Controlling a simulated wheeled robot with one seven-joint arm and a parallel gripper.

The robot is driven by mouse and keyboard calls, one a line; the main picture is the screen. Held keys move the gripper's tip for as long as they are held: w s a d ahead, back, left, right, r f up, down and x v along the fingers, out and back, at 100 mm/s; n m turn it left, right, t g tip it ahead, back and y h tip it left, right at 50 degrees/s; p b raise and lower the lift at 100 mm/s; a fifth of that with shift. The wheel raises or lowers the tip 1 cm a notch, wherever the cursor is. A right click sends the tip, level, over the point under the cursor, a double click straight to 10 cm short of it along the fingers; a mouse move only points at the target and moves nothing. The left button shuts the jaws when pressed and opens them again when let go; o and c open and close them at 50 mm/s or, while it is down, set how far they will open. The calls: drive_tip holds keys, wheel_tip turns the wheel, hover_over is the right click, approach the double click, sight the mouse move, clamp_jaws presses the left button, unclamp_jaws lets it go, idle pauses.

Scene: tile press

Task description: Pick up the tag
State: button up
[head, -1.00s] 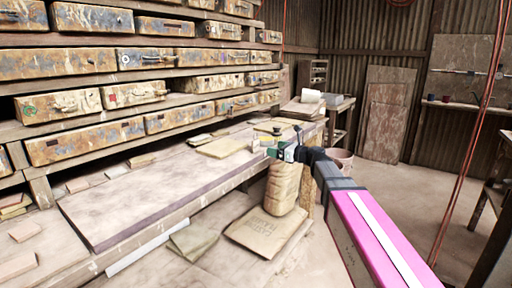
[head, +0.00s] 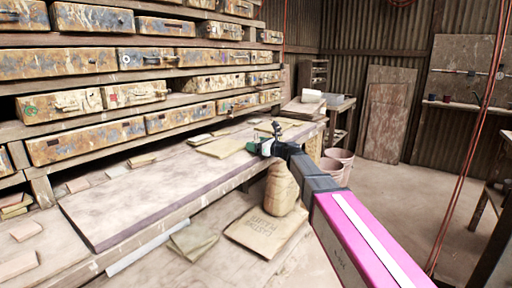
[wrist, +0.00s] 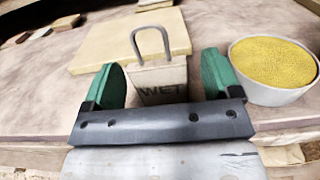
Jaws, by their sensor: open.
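The tag (wrist: 160,82) is a pale block marked "WET" with a grey metal loop on top, upright on the bench. My gripper (wrist: 163,78) is open, with one green finger pad on each side of the tag in the wrist view. A gap shows between the tag and each pad. The tag's lower edge is hidden behind the dark gripper body. In the head view my gripper (head: 262,146) is at the bench's far part, and the tag is too small there to make out clearly.
A white bowl of yellow grain-like material (wrist: 272,70) stands close to the right finger. A flat tan slab (wrist: 118,42) lies behind the tag. Racks of worn drawers (head: 75,102) rise behind the bench (head: 150,190). A lumpy sack (head: 280,190) stands below my arm.

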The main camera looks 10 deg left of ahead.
drive_tip(key=shift+a, duration=0.15)
drive_tip(key=shift+c, duration=0.3)
drive_tip(key=c, duration=0.9)
drive_tip(key=shift+c, duration=0.2)
wheel_tip(320, 180, up, 4)
drive_tip(key=shift+r, duration=0.15)
drive_tip(key=s+d+r, duration=0.1)
drive_tip(key=s+r, duration=0.5)
drive_tip(key=s, duration=0.5)
drive_tip(key=shift+s+d+r, duration=0.15)
drive_tip(key=shift+s+r, duration=0.1)
drive_tip(key=shift+r, duration=0.15)
